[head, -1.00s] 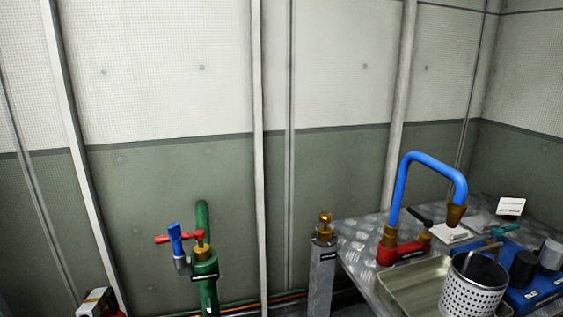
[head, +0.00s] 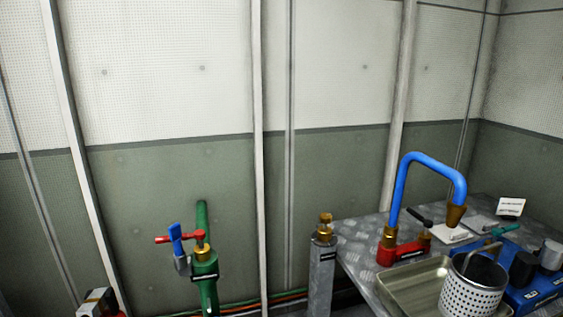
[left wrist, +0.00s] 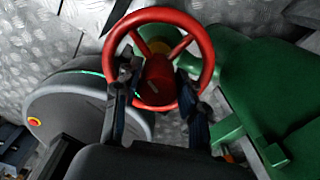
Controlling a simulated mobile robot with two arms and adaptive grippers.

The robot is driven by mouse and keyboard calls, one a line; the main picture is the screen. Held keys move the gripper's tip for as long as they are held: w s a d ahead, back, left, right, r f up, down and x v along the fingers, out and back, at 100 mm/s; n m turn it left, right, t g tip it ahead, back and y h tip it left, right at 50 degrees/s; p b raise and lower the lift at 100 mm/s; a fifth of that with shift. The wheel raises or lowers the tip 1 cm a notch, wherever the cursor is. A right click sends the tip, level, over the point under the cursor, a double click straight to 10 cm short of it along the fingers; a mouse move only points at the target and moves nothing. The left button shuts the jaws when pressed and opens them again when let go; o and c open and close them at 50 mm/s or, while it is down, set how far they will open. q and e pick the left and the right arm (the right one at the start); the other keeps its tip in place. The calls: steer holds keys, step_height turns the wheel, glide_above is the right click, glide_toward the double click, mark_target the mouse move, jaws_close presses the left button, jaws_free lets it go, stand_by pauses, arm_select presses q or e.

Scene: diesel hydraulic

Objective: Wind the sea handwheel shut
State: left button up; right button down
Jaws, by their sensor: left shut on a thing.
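A red handwheel (left wrist: 157,13) fills the upper middle of the left wrist view, with spokes running to a red hub (left wrist: 158,78). Yellow shows behind the hub. My left gripper (left wrist: 157,88) has one dark finger on each side of the hub, inside the rim, and is shut on the wheel. The exact contact points are hard to make out. Neither gripper shows in the head view, and my right gripper is in no frame. I cannot tell whether this wheel is a sea handwheel by any label.
In the left wrist view, a grey rounded housing (left wrist: 75,108) lies left of the wheel and green machinery (left wrist: 265,80) right. The head view shows a green pipe valve (head: 205,265), a blue spout (head: 425,158), a metal bench (head: 352,240), a tray (head: 400,290) and a perforated basket (head: 470,290).

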arm_select(q)
steer(key=shift+s+f, duration=0.25)
steer(key=shift+s, duration=0.1)
steer(key=shift+c, duration=1.4)
steer(key=m, duration=0.4)
steer(key=shift+m, duration=0.3)
steer(key=m, duration=0.4)
steer(key=shift+m, duration=0.3)
steer(key=m, duration=0.4)
steer(key=shift+m, duration=0.4)
steer(key=m, duration=0.5)
steer(key=shift+f+m, duration=0.1)
steer(key=shift+m, duration=0.2)
steer(key=o, duration=1)
steer(key=shift+w+a, duration=0.1)
steer(key=shift+w, duration=0.05)
steer(key=shift+w, duration=0.1)
